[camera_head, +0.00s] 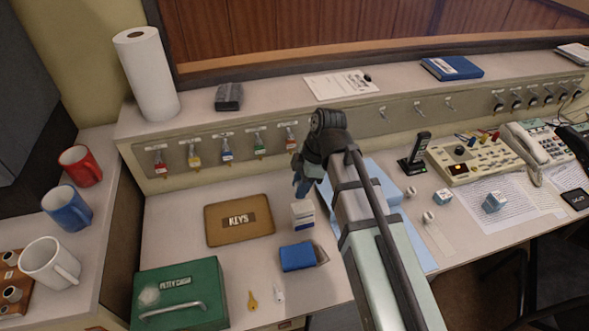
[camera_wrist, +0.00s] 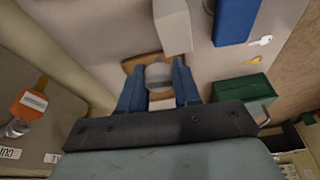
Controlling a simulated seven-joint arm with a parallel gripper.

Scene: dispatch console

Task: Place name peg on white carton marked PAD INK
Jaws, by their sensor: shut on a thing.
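My gripper (camera_head: 302,186) is above the desk, just behind a small white carton (camera_head: 302,211) in the head view. In the wrist view my gripper (camera_wrist: 158,82) has its two blue fingers shut on a small pale grey, rounded piece, the name peg (camera_wrist: 158,72). The peg is hidden in the head view. The white carton (camera_wrist: 172,25) stands close beyond the fingertips in the wrist view, and the peg appears apart from it. I cannot read any PAD INK marking on the carton.
A blue box (camera_head: 297,256) lies in front of the carton. The brown KEYS tray (camera_head: 212,226) is to its left. The green petty cash box (camera_head: 180,290) and two loose keys (camera_head: 252,300) are nearer the front. A row of key hooks (camera_head: 226,147) lines the ledge behind.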

